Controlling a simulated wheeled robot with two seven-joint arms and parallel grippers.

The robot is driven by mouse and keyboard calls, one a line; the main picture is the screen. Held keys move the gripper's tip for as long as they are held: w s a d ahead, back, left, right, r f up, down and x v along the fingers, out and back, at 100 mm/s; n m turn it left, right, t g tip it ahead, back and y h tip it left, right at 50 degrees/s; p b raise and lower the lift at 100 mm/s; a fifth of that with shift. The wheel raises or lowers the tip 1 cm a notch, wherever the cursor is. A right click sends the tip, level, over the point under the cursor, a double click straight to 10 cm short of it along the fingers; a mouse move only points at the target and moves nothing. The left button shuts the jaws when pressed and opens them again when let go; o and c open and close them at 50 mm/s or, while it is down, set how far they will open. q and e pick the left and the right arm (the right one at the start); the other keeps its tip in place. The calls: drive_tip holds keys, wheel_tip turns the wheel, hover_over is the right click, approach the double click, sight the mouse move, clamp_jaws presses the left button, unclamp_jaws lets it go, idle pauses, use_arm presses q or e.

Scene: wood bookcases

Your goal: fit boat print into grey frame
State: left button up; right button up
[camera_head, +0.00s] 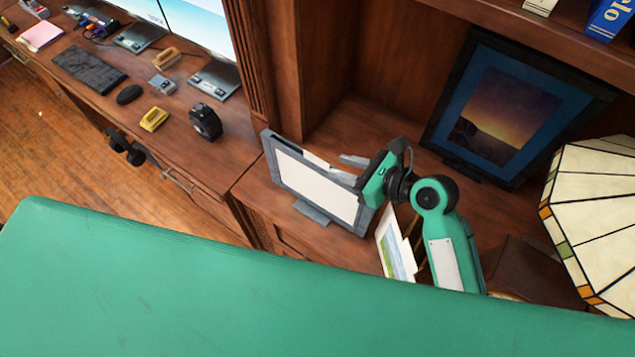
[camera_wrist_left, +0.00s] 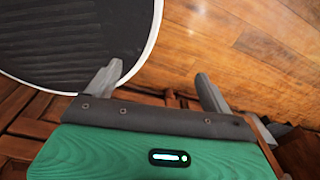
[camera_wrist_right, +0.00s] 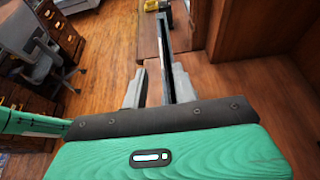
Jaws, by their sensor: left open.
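The grey frame (camera_head: 315,187) stands tilted on its foot on the wooden cabinet top, with a blank pale face. My right gripper (camera_head: 345,168) is at its upper right corner. In the right wrist view the fingers of my right gripper (camera_wrist_right: 159,90) are apart, with the frame's narrow edge (camera_wrist_right: 168,50) between them. A gap shows beside the left finger. A small print (camera_head: 392,247) with blue and green stands right of the frame, partly hidden by my body; I cannot make out a boat. My left gripper (camera_wrist_left: 158,88) is open and empty, outside the head view.
A dark frame with a sunset picture (camera_head: 505,115) leans at the back right. A stained-glass lamp (camera_head: 600,210) stands at the right. The desk at left holds a black tape dispenser (camera_head: 205,121) and a keyboard (camera_head: 89,68). A round dark surface (camera_wrist_left: 75,40) is near my left gripper.

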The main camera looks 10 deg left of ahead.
sight(321, 161)
drive_tip(key=shift+x, duration=1)
drive_tip(key=shift+w+a+f+p, duration=0.15)
drive_tip(key=shift+w+a+p, duration=0.05)
drive_tip(key=shift+a+p, duration=0.15)
drive_tip(key=p+x, duration=0.1)
drive_tip(key=x, duration=0.3)
drive_tip(key=shift+f, duration=0.15)
use_arm(q)
drive_tip(key=shift+w+d+r, duration=0.15)
drive_tip(key=shift+d+r, duration=0.2)
drive_tip(key=shift+r, duration=0.3)
drive_tip(key=shift+w+d+r, duration=0.1)
drive_tip(key=shift+d+r, duration=0.2)
drive_tip(key=shift+r, duration=0.3)
use_arm(e)
drive_tip(key=shift+w+a+f, duration=0.15)
drive_tip(key=shift+a+f, duration=0.05)
drive_tip(key=shift+c, duration=0.2)
clamp_jaws()
